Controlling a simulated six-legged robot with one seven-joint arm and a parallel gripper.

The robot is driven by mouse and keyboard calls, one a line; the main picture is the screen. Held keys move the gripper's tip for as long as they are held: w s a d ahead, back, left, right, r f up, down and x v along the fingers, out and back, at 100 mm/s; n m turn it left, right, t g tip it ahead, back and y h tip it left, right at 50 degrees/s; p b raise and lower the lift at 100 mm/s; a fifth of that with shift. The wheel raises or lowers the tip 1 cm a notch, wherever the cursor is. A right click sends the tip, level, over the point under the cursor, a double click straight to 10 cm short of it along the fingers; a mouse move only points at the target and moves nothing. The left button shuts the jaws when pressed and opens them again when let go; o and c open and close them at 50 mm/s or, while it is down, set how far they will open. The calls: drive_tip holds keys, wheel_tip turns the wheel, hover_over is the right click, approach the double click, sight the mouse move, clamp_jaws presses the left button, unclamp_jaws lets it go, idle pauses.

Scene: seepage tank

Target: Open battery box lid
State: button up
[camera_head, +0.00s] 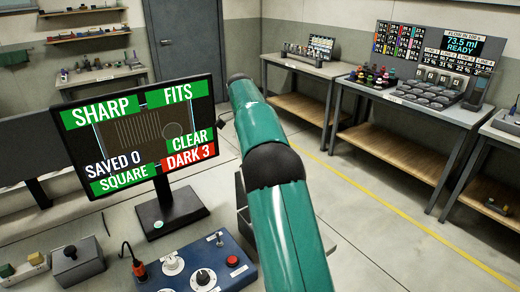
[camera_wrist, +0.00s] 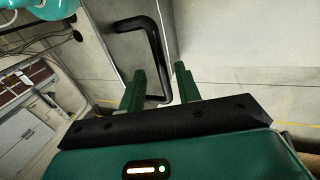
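In the wrist view, my gripper (camera_wrist: 160,75) has its two green fingers apart. A black bent bar handle (camera_wrist: 158,60) stands on a grey panel (camera_wrist: 128,55), which may be the battery box lid. The lower part of the handle shows between the fingers. Both fingers look clear of it, though the depth is hard to judge. In the head view my green arm reaches up the middle and my gripper cannot be made out. A dark grey box edge (camera_head: 241,208) shows beside my arm, mostly hidden by it.
A monitor (camera_head: 145,135) and a blue control box (camera_head: 197,268) stand left of my arm. A bench (camera_head: 400,130) with instruments stands at the right, and another bench (camera_head: 300,68) behind. The floor (camera_head: 355,200) between is open, with a yellow line.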

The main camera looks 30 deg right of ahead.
drive_tip(key=s+a+r, duration=0.4)
drive_tip(key=s+r, duration=0.8)
drive_tip(key=s, duration=0.1)
drive_tip(key=shift+s, duration=0.2)
drive_tip(key=s+a+f+n+t, duration=0.5)
drive_tip(key=s+a+n, duration=0.2)
drive_tip(key=s+n, duration=0.1)
drive_tip(key=s+a+f+n+t, duration=0.4)
drive_tip(key=s+n, duration=0.4)
drive_tip(key=s, duration=0.3)
drive_tip(key=a+f, duration=0.1)
drive_tip(key=a, duration=0.1)
drive_tip(key=shift+s+a+f+t+y, duration=0.15)
drive_tip(key=shift+s+a+t+y, duration=0.15)
drive_tip(key=shift+a+t, duration=0.1)
drive_tip(key=shift+s+d, duration=0.1)
